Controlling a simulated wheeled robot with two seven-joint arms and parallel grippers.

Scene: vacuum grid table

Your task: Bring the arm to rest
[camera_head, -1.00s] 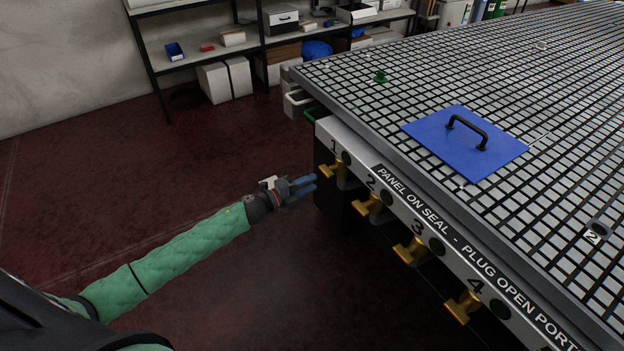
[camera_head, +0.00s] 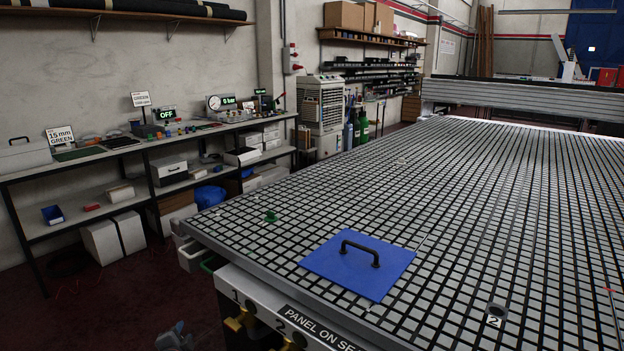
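My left gripper (camera_head: 180,335) shows at the bottom edge, low beside the front left corner of the grid table (camera_head: 480,180). Its two bluish fingers look apart with nothing between them. Most of my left arm is out of the picture. The gripper is clear of the brass valve handle (camera_head: 238,320) under port 1. My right gripper is not in view.
A blue panel with a black handle (camera_head: 335,268) lies flat on the grid, with a small green plug (camera_head: 270,216) behind it. A shelf bench (camera_head: 75,161) with gauges and signs lines the left wall. Dark red floor (camera_head: 110,310) lies free between.

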